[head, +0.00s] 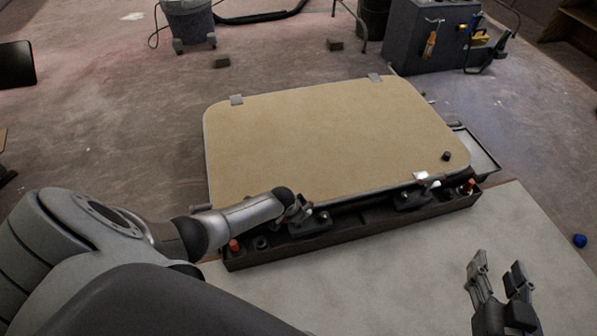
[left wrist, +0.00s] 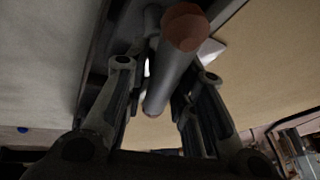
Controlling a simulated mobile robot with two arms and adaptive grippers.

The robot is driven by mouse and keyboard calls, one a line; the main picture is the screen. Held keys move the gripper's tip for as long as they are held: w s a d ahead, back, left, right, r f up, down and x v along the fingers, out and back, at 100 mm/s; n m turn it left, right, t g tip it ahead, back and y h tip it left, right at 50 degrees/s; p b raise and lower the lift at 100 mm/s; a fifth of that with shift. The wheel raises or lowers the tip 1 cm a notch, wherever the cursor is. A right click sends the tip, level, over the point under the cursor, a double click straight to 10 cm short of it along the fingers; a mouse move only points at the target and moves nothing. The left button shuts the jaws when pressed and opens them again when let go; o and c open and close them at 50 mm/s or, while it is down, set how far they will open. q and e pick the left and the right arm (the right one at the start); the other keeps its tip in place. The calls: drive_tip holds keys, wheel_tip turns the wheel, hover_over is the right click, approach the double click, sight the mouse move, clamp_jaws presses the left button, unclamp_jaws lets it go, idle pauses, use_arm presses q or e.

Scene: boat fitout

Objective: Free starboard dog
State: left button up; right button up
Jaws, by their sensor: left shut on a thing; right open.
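A tan hatch panel (head: 330,140) with rounded corners lies flat, with a dark frame (head: 350,232) along its near edge. Two dark dogs sit on this frame: one left of centre (head: 312,226) and one towards the right (head: 412,198). My left gripper (head: 299,210) is at the left-of-centre dog and covers part of it. In the left wrist view, its fingers (left wrist: 160,95) stand either side of a grey handle (left wrist: 172,80) with a reddish-brown end. I cannot tell which dog is starboard. My right gripper (head: 500,268) is open and empty, over the pale surface at right.
A pale worktop (head: 400,280) lies in front of the frame. Orange-red knobs show at the frame's left end (head: 234,246) and right end (head: 468,186). A small black knob (head: 446,156) is on the panel.

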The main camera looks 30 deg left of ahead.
use_arm(q)
drive_tip(key=shift+a+m+h+b, duration=0.45)
drive_tip(key=shift+m+b, duration=0.25)
drive_tip(key=shift+m, duration=0.5)
drive_tip(key=shift+w+m+h+b, duration=0.1)
drive_tip(key=shift+m+h+b, duration=0.25)
drive_tip(key=shift+m+b, duration=0.35)
drive_tip(key=shift+w+r+m, duration=0.1)
drive_tip(key=shift+r+m, duration=0.05)
drive_tip(key=shift+m, duration=0.15)
use_arm(e)
wheel_tip(320, 180, up, 13)
drive_tip(key=a+t+y, duration=0.1)
drive_tip(key=t+y, duration=0.2)
drive_tip(key=t, duration=0.4)
drive_tip(key=shift+a+t, duration=0.4)
drive_tip(key=shift+f, duration=0.1)
use_arm(q)
drive_tip(key=o, duration=0.9)
drive_tip(key=shift+d, duration=0.1)
use_arm(e)
drive_tip(key=shift+w+a, duration=0.1)
use_arm(q)
drive_tip(key=shift+d, duration=0.1)
